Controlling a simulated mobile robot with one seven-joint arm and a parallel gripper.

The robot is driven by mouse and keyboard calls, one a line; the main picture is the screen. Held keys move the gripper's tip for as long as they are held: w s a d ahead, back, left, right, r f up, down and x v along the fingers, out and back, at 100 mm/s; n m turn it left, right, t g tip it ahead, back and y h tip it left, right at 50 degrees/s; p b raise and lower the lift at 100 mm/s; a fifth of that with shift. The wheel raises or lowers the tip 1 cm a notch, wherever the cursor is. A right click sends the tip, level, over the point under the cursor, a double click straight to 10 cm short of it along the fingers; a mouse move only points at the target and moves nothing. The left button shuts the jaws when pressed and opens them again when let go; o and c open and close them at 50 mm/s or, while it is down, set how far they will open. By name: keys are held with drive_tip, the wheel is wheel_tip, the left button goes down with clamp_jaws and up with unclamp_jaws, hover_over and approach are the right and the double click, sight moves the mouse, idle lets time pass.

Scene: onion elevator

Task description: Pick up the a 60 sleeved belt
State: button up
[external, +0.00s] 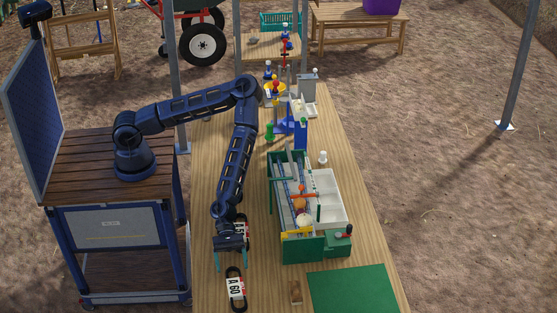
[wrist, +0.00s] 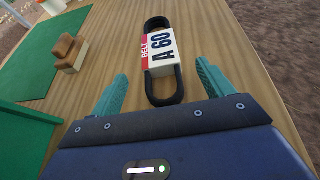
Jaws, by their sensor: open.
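The A 60 sleeved belt (external: 237,289) is a black loop with a white and red paper sleeve. It lies flat on the wooden table near its front left edge. The wrist view shows its sleeve (wrist: 161,50) reading "BELT A 60". My gripper (external: 231,262) is above the table, just behind the belt in the external view. In the wrist view its teal fingers (wrist: 160,85) are open and apart, one on each side of the belt's near end. Nothing is held. A second sleeved belt (external: 241,226) lies behind my gripper, partly hidden by it.
A green mat (external: 354,289) lies to the right on the wooden table (external: 262,292). A green elevator machine with white trays (external: 327,198) stands behind the mat.

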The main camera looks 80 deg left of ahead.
sight(235, 280)
drive_tip(key=shift+x, duration=2.4)
drive_tip(key=shift+f, duration=0.15)
drive_tip(key=c, duration=1.2)
drive_tip(key=shift+o, duration=0.2)
